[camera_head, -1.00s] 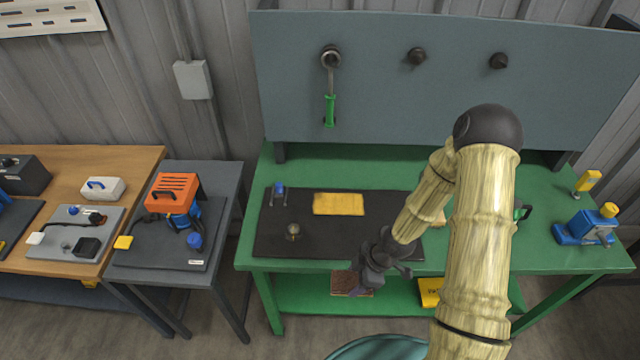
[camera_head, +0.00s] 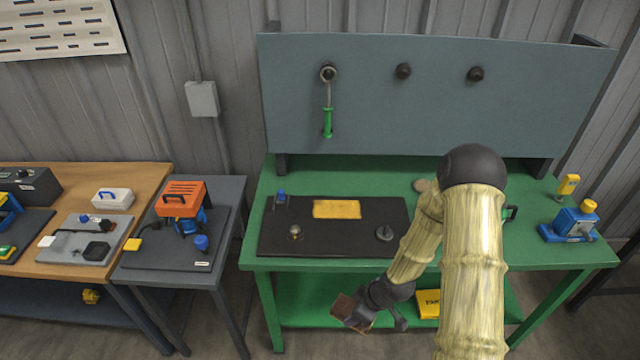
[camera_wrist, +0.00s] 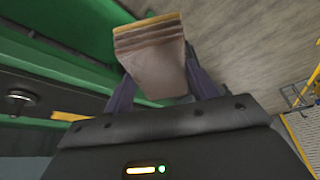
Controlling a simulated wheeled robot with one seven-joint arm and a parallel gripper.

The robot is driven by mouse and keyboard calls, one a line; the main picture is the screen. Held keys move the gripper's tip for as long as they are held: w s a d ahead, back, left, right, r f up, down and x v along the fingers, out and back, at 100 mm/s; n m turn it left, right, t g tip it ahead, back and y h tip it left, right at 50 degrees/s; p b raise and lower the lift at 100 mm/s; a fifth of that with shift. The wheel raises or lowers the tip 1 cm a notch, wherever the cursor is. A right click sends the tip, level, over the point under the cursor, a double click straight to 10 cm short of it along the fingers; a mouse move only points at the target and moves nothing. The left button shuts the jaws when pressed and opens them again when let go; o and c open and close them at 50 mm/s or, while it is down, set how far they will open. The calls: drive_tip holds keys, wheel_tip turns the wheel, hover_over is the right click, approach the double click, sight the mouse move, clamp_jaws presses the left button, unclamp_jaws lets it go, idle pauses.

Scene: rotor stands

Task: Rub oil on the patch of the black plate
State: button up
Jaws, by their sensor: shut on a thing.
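The black plate (camera_head: 360,246) lies flat on the green bench, with a yellow-orange patch (camera_head: 337,209) near its back middle. My gripper (camera_head: 369,301) is in front of and below the bench's front edge, apart from the plate. It is shut on a brown layered pad (camera_head: 350,314). In the wrist view the pad (camera_wrist: 158,60) sits between the two fingers, its striped yellow, brown and pinkish edge facing away. A blue device with a yellow cap (camera_head: 574,224), perhaps an oiler, stands on the bench's right end.
The plate carries a blue-topped fitting (camera_head: 280,197), a metal knob (camera_head: 295,232) and a dark knob (camera_head: 384,233). A green-handled tool (camera_head: 327,110) hangs on the back panel. A yellow box (camera_head: 428,304) is on the lower shelf. A grey side table (camera_head: 150,272) stands left, across a gap.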

drive_tip(key=shift+w+d+f+m, duration=0.2)
drive_tip(key=shift+w+f+m, duration=0.05)
drive_tip(key=shift+f+m, duration=0.3)
drive_tip(key=w+d+f+m+t+h+b, duration=0.2)
drive_tip(key=w+d+f+m+h+b, duration=0.2)
drive_tip(key=d+m, duration=0.4)
drive_tip(key=f+m+b, duration=0.1)
drive_tip(key=m+b, duration=0.1)
drive_tip(key=m, duration=0.1)
drive_tip(key=shift+f+t, duration=0.3)
drive_tip(key=shift+w+d, duration=0.15)
